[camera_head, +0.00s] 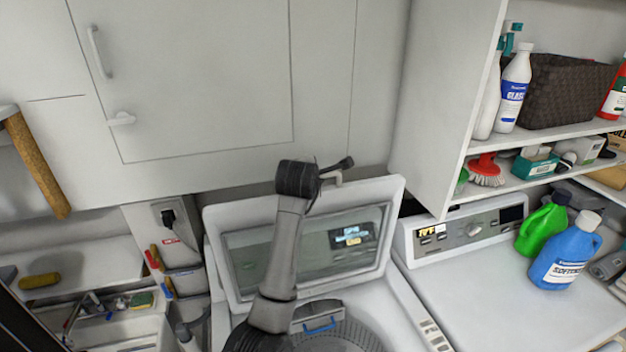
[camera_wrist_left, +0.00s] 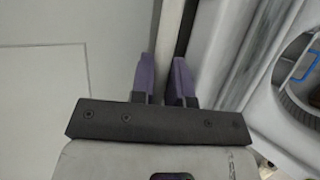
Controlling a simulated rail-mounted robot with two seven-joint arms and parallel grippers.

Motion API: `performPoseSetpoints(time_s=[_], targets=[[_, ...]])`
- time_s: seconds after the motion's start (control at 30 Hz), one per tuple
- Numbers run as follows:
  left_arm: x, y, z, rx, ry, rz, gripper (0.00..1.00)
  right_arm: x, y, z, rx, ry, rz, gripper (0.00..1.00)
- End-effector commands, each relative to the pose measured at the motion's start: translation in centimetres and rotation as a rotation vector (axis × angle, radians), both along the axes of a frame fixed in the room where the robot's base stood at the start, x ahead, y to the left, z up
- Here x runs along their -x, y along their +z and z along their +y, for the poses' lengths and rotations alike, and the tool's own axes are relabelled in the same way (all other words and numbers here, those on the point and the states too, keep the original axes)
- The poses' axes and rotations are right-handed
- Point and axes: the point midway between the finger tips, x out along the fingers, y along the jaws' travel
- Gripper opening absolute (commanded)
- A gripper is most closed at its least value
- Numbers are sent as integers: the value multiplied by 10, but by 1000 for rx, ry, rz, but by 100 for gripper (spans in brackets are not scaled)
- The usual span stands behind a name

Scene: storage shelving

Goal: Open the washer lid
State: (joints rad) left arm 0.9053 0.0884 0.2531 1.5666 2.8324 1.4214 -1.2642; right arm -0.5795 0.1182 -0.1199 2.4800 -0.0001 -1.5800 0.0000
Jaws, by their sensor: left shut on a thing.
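The washer lid (camera_head: 350,248), a white frame with a dark glass window, stands raised and steeply tilted at the back of the washer (camera_head: 405,325). The drum opening (camera_head: 350,335) is uncovered below it. My left arm rises in front of the lid, hiding part of it. My left gripper (camera_head: 336,169) is at the lid's top edge. In the left wrist view the purple fingers of my left gripper (camera_wrist_left: 167,75) are shut on the pale edge of the lid (camera_wrist_left: 172,25). My right gripper is not in view.
A white cabinet (camera_head: 200,80) is close behind the lid. A second machine (camera_head: 500,300) at right bears a green bottle (camera_head: 540,230) and a blue softener bottle (camera_head: 566,255). Shelves (camera_head: 470,175) with bottles and a basket (camera_head: 565,90) are above. A sink area (camera_head: 95,325) is at left.

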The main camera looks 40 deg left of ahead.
Motion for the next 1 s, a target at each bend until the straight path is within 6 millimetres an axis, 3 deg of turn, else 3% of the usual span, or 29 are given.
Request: performPoseSetpoints(time_s=[0.07, 0.1, 0.2, 0.63, 1.0], targets=[[0, -2, 1, 1, 4, 3, 0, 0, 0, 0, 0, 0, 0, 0], [0, -2, 1, 1, 4, 3, 17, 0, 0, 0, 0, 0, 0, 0], [0, -2, 0, 2, 3, 2, 25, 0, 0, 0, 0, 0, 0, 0], [5, 2, -4, 1, 0, -2, 25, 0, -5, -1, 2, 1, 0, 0], [56, 35, -31, 0, 1, -6, 25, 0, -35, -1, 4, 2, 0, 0]])
